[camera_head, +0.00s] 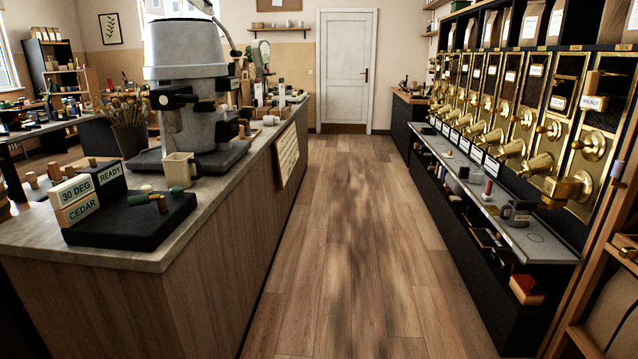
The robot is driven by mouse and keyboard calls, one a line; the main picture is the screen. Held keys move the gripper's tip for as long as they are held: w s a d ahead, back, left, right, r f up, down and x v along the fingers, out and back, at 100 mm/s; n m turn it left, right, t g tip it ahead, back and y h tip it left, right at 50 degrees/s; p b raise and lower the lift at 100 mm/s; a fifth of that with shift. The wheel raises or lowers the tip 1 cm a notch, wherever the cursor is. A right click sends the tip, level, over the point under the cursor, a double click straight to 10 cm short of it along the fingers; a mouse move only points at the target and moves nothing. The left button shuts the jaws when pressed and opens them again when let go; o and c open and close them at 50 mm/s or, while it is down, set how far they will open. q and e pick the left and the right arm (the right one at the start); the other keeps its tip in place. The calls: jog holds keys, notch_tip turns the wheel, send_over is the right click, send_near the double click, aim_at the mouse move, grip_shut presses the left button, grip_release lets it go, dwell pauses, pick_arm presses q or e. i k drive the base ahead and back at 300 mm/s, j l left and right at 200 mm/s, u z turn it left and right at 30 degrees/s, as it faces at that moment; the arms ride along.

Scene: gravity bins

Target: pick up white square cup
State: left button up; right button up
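Neither of my grippers shows in the head view, and nothing is touching the cup.
The black tray holds blocks labelled 30 DEG, CEDAR and READY, plus small cylinders. A dark pot of brushes (128,130) stands left of the cup. The wooden aisle floor (350,240) is clear. Brass-fronted dispensers (510,150) and a grey shelf (520,235) line the right.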

aim_at(268, 121)
jog(key=i, duration=4.3)
jog(key=i+u, duration=0.25)
jog(key=i, duration=0.25)
jog(key=i+l+u, duration=0.25)
jog(key=i, duration=0.2)
jog(key=i+l+u, duration=0.25)
jog(key=i, duration=0.2)
jog(key=j, duration=0.1)
